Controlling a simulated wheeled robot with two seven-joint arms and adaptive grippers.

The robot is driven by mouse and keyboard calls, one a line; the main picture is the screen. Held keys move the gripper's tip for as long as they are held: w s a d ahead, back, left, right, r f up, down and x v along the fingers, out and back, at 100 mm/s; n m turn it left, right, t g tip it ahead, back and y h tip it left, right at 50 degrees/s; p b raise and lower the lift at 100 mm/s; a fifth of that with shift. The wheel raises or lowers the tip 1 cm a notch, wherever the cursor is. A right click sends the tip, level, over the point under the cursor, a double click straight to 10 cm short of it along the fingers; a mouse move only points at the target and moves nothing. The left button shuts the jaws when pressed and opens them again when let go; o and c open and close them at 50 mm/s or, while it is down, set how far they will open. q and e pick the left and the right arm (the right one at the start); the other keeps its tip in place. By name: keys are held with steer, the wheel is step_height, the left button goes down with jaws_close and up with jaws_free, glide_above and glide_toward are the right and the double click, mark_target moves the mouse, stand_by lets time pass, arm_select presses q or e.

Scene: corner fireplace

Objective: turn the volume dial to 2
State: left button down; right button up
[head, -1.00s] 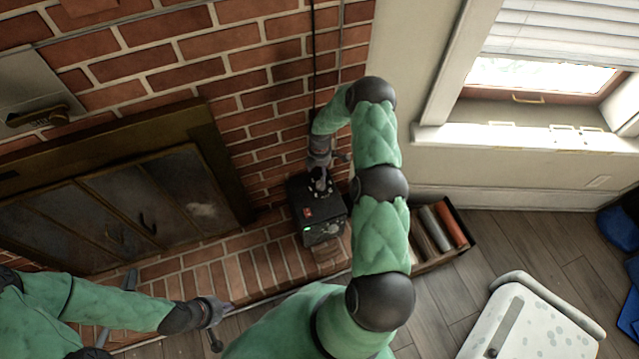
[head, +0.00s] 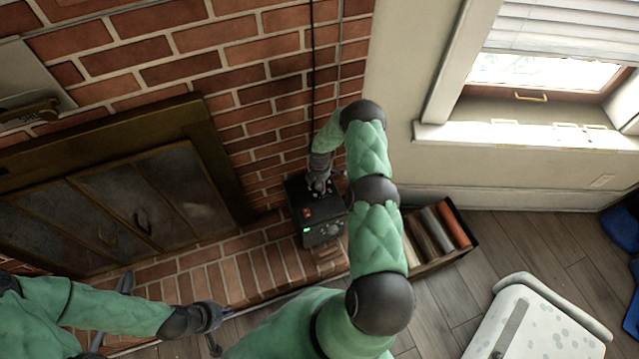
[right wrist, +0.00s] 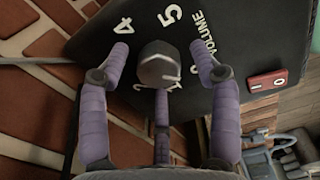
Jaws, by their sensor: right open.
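The black box (head: 322,232) with a red switch and a green light sits on the brick hearth against the wall. Its grey volume dial (right wrist: 157,66) shows in the right wrist view, ringed by white numbers, with 4 and 5 clear and others partly covered. The word VOLUME is beside it. My right gripper (head: 319,184) is over the top of the box. In the right wrist view its purple fingers (right wrist: 160,62) are spread open around the dial, apart from it at the sides. My left gripper (head: 218,330) is low at the left, away from the box; its opening is too small to judge.
A box of books (head: 446,240) stands on the floor right of the black box. The fireplace doors (head: 130,215) are to the left. A cable (head: 313,70) runs up the brick wall. A white speckled piece of furniture (head: 535,325) is at the lower right.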

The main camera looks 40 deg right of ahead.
steer(key=c, duration=1.1)
steer(key=shift+m, duration=0.3)
steer(key=shift+c, duration=0.2)
steer(key=m+b, duration=0.2)
steer(key=m, duration=0.2)
steer(key=shift+a+f, duration=0.1)
steer(key=m+b, duration=0.2)
steer(key=m, duration=0.4)
steer(key=shift+w, duration=0.15)
steer(key=m+b, duration=0.2)
steer(key=m, duration=0.5)
steer(key=m+b, duration=0.1)
steer(key=m, duration=0.2)
steer(key=shift+w+d+m+b, duration=0.1)
steer(key=shift+d+m+b, duration=0.1)
steer(key=shift+m+b, duration=0.1)
steer(key=shift+r, duration=0.2)
